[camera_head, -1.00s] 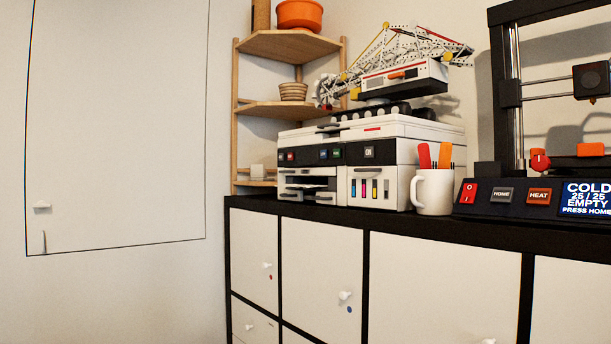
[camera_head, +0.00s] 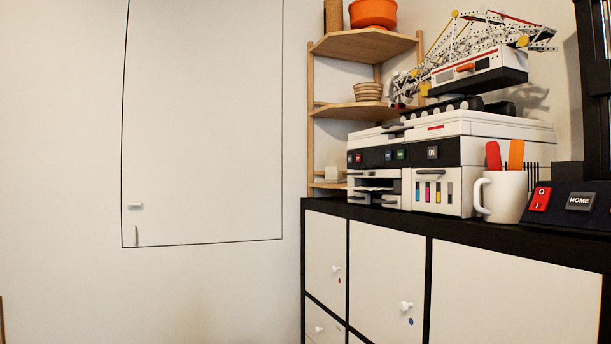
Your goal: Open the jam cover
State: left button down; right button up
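The printer (camera_head: 450,165) stands on top of the black-framed cabinet, right of centre. It is white with a dark control strip (camera_head: 408,154) across its front. A paper slot and tray (camera_head: 375,187) show at its lower left front, and coloured ink bars (camera_head: 432,192) at its lower right front. I cannot tell which panel is the jam cover; no printer panel visibly stands open. A toy crane model (camera_head: 480,62) rests on top of the printer. Neither of my grippers is in view.
A white mug (camera_head: 503,197) with red and orange handles stands right of the printer, beside a dark control panel (camera_head: 567,205). A wooden corner shelf (camera_head: 362,44) rises behind at the left. The cabinet (camera_head: 388,270) has white doors with knobs. A wall panel (camera_head: 205,120) is at left.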

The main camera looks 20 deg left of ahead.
aim_at(392, 173)
jog(key=l+u, duration=0.2)
jog(key=u, duration=0.25)
jog(key=i+j, duration=0.3)
jog(key=j, duration=0.15)
jog(key=i+j, duration=0.25)
jog(key=j, duration=0.15)
jog(key=i+j, duration=0.3)
jog(key=j, duration=0.15)
jog(key=i+j, duration=0.3)
jog(key=j, duration=0.15)
jog(key=i+j, duration=0.3)
jog(key=j+z, duration=0.15)
jog(key=z, duration=1.15)
